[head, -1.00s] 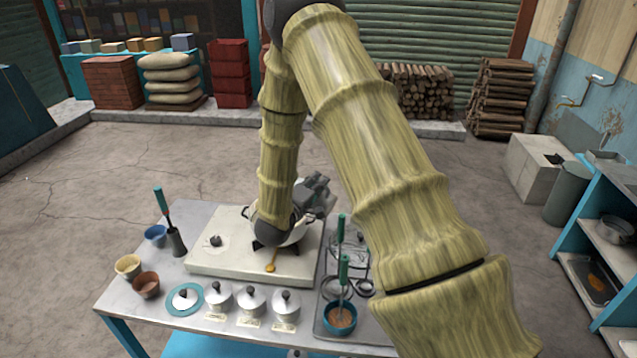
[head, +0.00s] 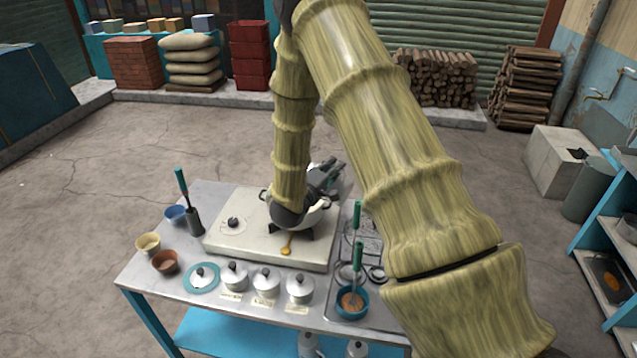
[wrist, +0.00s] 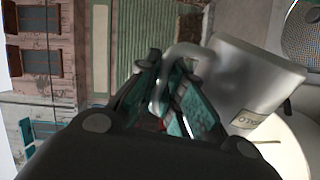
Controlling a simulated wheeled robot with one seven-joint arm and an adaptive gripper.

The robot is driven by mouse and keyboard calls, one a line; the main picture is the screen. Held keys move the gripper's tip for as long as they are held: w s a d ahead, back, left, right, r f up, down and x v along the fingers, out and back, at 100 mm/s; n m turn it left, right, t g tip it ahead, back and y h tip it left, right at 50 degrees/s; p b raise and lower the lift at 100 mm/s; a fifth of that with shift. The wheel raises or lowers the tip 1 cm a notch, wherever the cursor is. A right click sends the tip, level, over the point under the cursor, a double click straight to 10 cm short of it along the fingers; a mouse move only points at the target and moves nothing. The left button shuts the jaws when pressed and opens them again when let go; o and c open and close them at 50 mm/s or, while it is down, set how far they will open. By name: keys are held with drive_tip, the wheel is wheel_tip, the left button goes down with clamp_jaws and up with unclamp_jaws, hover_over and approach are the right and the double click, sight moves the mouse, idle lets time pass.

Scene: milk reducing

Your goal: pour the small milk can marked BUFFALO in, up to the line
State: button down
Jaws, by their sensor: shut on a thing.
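My gripper (wrist: 168,88) is shut on the wire-like handle of a grey metal can (wrist: 255,75). The can is tilted in the wrist view. Its label (wrist: 246,119) is only partly readable, so I cannot confirm BUFFALO. A pale round surface (wrist: 288,148), seemingly the pot, lies beyond it. In the head view my gripper (head: 326,180) is over the white pot (head: 318,218) on the stove, and my arm hides much of both. The held can is hard to make out there. The line and the milk level are not visible.
Several lidded cans with labels (head: 266,282) stand along the table's front. A tray with a blue bowl (head: 352,302) is at right.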

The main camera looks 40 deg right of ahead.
sight(343, 177)
drive_tip(key=shift+s+f+m+b, duration=0.45)
drive_tip(key=shift+f+b, duration=0.2)
drive_tip(key=shift+b, duration=0.3)
drive_tip(key=shift+s+d+m+b, duration=0.2)
drive_tip(key=shift+s+m+b, duration=0.4)
drive_tip(key=shift+m+b, duration=0.35)
